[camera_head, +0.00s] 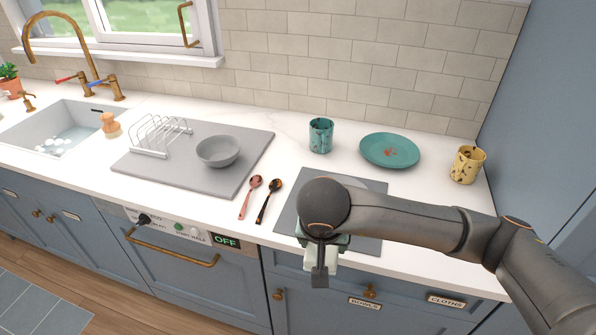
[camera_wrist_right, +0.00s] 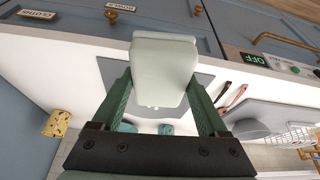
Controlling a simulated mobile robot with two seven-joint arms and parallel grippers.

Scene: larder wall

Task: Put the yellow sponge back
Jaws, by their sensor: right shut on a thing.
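I see no yellow sponge in either view. My right gripper (camera_head: 322,246) is in front of the counter's front edge, near the dark grey mat. It is shut on a pale grey-green, soft-edged block, possibly a folded cloth (camera_wrist_right: 163,62), which shows between the two green fingers in the right wrist view. In the head view the pale thing (camera_head: 318,262) hangs below the gripper, partly hidden by it. My left gripper is not in view.
The dark grey mat (camera_head: 290,212) lies under my arm. Two spoons (camera_head: 267,198), a grey bowl (camera_head: 218,152) on a grey board (camera_head: 240,172), a teal cup (camera_head: 320,136), a teal plate (camera_head: 390,148) and a yellow spotted cup (camera_head: 467,163) stand around. The sink (camera_head: 30,118) is far left.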

